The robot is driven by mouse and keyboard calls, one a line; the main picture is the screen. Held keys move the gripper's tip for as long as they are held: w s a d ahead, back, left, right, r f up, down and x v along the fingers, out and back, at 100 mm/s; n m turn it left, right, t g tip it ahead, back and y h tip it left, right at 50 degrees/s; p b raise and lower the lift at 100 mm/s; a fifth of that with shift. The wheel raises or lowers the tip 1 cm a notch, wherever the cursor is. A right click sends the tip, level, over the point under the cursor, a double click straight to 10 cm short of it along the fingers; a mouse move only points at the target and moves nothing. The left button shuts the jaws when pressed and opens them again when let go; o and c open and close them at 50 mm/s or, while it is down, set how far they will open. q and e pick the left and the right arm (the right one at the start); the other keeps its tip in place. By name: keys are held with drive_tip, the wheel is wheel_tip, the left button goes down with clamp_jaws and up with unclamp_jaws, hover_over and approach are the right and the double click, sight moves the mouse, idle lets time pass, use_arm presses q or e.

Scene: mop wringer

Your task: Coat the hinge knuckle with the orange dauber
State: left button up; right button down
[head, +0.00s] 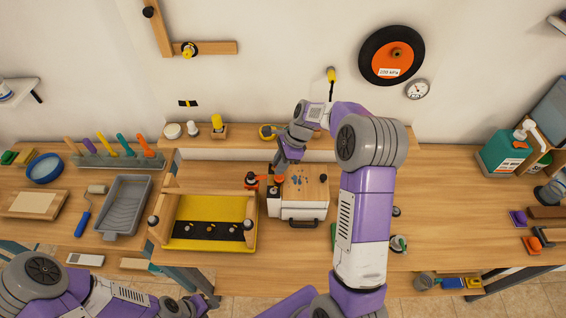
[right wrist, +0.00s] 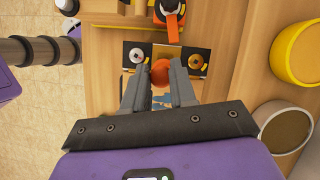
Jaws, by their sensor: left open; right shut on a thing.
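My right gripper (head: 281,168) is at the left edge of a white box with a speckled wooden top (head: 303,181). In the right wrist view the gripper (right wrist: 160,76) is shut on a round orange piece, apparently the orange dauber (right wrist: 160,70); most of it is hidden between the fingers. Black plates with round fittings (right wrist: 136,55) lie just beyond the fingertips on either side. I cannot tell which part is the hinge knuckle. An orange piece with a dark ring (right wrist: 169,18) is farther up. My left gripper (head: 184,306) is open and empty at the bottom left, low before the bench.
A yellow tray with a black strip (head: 184,239) is left of the box. A grey paint tray (head: 127,206) and a rack of coloured handles (head: 120,158) stand farther left.

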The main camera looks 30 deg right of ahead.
drive_tip(key=shift+w+a+p, duration=0.2)
drive_tip(key=shift+w+a, duration=0.2)
drive_tip(key=shift+a, duration=0.2)
drive_tip(key=shift+w+a+p, duration=0.15)
drive_tip(key=shift+w+a, duration=0.2)
drive_tip(key=shift+a, duration=0.25)
drive_tip(key=shift+r+p, duration=0.15)
drive_tip(key=shift+p, duration=0.15)
drive_tip(key=shift+s+d, duration=0.25)
drive_tip(key=shift+d, duration=0.1)
drive_tip(key=shift+s+d+f, duration=0.15)
drive_tip(key=shift+s+d, duration=0.3)
drive_tip(key=shift+d, duration=0.2)
drive_tip(key=shift+s+d+f, duration=0.15)
drive_tip(key=shift+s+d, duration=0.3)
drive_tip(key=shift+d, duration=0.2)
wheel_tip(320, 180, up, 7)
drive_tip(key=p, duration=0.4)
